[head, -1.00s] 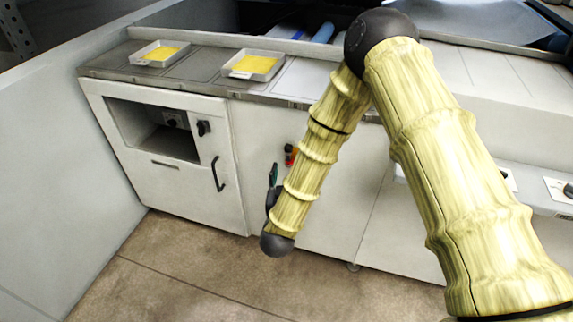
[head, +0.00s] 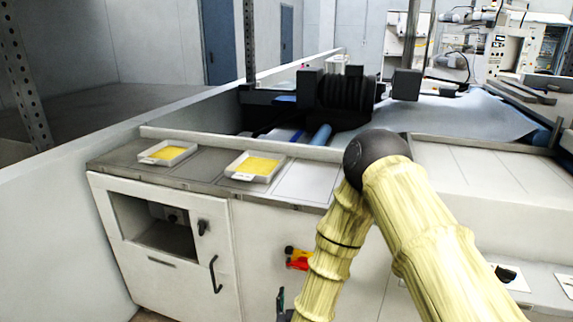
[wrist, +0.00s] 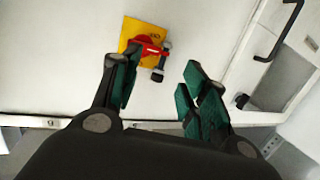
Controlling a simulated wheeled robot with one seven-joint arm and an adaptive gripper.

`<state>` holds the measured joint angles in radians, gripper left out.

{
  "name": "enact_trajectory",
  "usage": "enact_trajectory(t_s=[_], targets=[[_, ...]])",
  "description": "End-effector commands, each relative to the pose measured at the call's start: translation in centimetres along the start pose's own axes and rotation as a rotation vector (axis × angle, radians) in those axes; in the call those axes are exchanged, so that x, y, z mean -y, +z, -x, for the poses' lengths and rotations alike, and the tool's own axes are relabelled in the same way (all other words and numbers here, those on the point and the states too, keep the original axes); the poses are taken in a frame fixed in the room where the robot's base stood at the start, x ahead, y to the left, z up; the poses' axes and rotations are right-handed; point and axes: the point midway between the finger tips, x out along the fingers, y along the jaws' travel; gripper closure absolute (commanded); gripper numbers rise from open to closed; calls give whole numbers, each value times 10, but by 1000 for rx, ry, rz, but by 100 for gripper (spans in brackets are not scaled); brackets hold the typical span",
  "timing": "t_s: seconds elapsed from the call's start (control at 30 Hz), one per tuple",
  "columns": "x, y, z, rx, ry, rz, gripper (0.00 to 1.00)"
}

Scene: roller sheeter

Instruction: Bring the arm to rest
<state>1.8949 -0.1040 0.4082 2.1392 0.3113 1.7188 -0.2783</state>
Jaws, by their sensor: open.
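My arm, yellow and bamboo-like with a dark elbow, reaches down in front of the white machine cabinet (head: 262,245) in the head view. My gripper (wrist: 160,82) shows in the wrist view with its green-padded fingers apart and nothing between them. It faces the cabinet front, near a red switch handle on a yellow plate (wrist: 132,38). That red and yellow switch also shows in the head view (head: 299,259), just left of my arm. In the head view only a small part of the gripper (head: 281,303) shows at the bottom edge; the rest is cut off.
Two white trays with yellow contents, a left one (head: 167,153) and a right one (head: 255,166), sit on the counter (head: 205,172). The cabinet has an open recess (head: 160,228) and a black door handle (head: 215,274). Dark rollers (head: 348,92) stand behind.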

Motion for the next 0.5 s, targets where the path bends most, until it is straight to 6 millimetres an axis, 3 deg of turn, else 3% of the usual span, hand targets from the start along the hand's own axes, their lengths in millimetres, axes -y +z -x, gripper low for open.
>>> enact_trajectory(t_s=[0.2, 0.37, 0.5], targets=[[-60, 96, 52, 382, -68, 14, 56], [-104, 153, 110, 656, -85, 13, 56], [-142, 190, 171, 888, -79, 10, 56]])
